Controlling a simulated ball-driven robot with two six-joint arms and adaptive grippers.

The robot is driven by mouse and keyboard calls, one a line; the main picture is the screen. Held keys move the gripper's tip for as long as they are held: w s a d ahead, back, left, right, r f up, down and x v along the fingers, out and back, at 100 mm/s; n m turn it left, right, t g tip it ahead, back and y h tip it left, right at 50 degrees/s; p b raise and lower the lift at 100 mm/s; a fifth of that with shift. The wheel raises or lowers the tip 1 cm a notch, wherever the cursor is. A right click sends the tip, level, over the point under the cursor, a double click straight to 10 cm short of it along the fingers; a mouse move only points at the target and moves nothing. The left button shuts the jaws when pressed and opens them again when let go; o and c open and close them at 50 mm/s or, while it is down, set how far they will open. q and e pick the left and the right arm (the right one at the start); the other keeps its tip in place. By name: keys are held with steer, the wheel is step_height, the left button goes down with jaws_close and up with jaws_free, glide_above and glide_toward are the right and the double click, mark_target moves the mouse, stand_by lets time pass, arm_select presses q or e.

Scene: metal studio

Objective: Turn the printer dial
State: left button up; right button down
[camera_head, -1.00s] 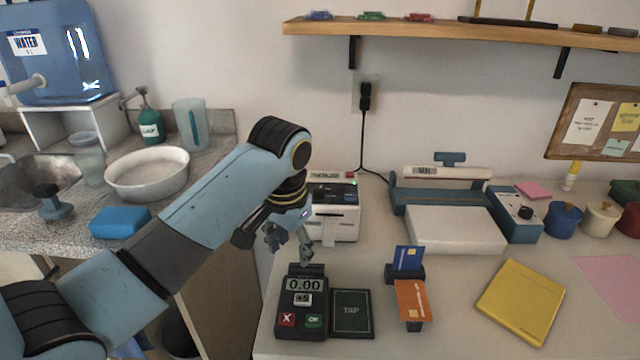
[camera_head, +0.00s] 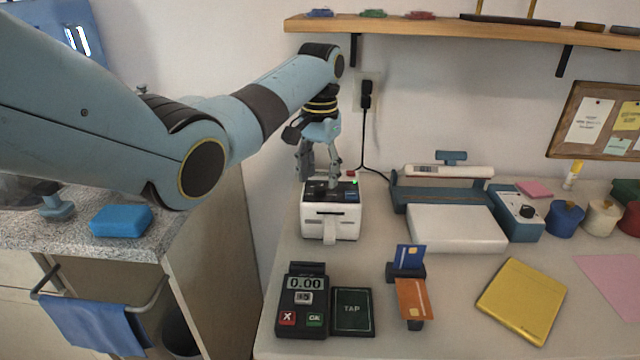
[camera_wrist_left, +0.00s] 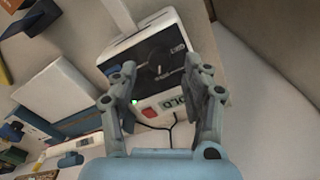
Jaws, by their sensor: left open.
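The small printer (camera_head: 331,222) is white with a black top panel and stands on the counter against the wall side, with a paper slip at its front. My left gripper (camera_head: 320,180) points down just above its top. In the left wrist view the open fingers (camera_wrist_left: 163,80) straddle the black panel of the printer (camera_wrist_left: 172,22), with a dark round dial (camera_wrist_left: 157,63) between and slightly beyond the fingertips. No contact with the dial is clear. The right gripper is out of view.
A card terminal (camera_head: 302,305) and a TAP pad (camera_head: 352,312) sit in front of the printer. A card holder with blue and orange cards (camera_head: 412,297) is to their right. A blue sealer-like device (camera_head: 440,195) stands right of the printer. A shelf (camera_head: 450,32) hangs above.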

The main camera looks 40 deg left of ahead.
mark_target(320, 190)
arm_select(q)
steer(key=shift+f, duration=1.35)
jaws_close()
